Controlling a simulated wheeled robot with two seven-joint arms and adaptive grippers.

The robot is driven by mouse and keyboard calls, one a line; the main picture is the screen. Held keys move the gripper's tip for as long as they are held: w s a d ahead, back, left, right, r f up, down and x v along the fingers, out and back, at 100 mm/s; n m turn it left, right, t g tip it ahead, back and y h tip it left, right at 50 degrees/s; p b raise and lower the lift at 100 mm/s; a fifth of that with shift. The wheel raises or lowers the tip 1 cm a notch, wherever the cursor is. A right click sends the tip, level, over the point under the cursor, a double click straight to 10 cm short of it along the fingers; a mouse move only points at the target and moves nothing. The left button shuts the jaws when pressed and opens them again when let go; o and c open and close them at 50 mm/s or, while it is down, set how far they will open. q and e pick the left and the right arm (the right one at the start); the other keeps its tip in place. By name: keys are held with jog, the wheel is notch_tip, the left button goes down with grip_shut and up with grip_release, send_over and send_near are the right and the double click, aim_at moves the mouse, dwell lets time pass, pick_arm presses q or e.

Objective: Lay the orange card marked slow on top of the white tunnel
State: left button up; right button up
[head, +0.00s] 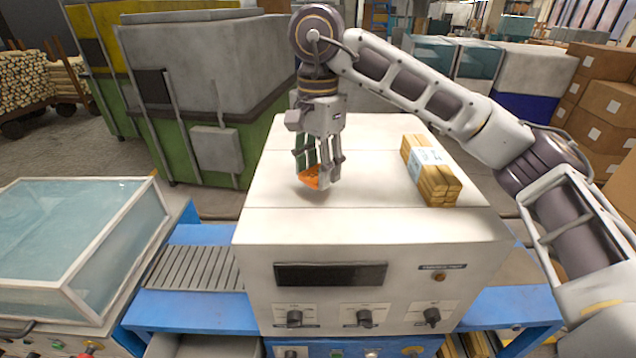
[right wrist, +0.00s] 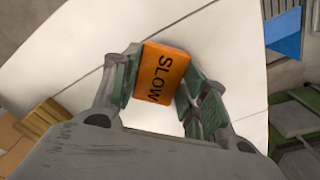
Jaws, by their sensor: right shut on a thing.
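The orange card (head: 311,177) is held in my right gripper (head: 318,172), over the top of the white tunnel (head: 375,228). In the right wrist view the card (right wrist: 161,73) shows the black word SLOW between the two green-padded fingers of the gripper (right wrist: 160,85). The fingers hide part of the card in the head view. The white tunnel top (right wrist: 215,55) lies behind the card in the wrist view. I cannot tell whether the card touches the tunnel top. My left gripper is not in view.
A strapped bundle of wooden pieces (head: 432,175) lies on the tunnel top, right of my gripper. A glass-topped box (head: 75,240) stands at the left. A blue-framed roller conveyor (head: 195,268) runs into the tunnel. The tunnel top's left part is clear.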

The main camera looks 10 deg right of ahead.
aim_at(318, 197)
jog(key=shift+f+p, duration=0.3)
jog(key=shift+f, duration=1.75)
jog(key=shift+f, duration=0.2)
jog(key=o, duration=0.8)
jog(key=shift+o, duration=0.2)
jog(key=shift+r, duration=0.2)
jog(key=shift+r, duration=6)
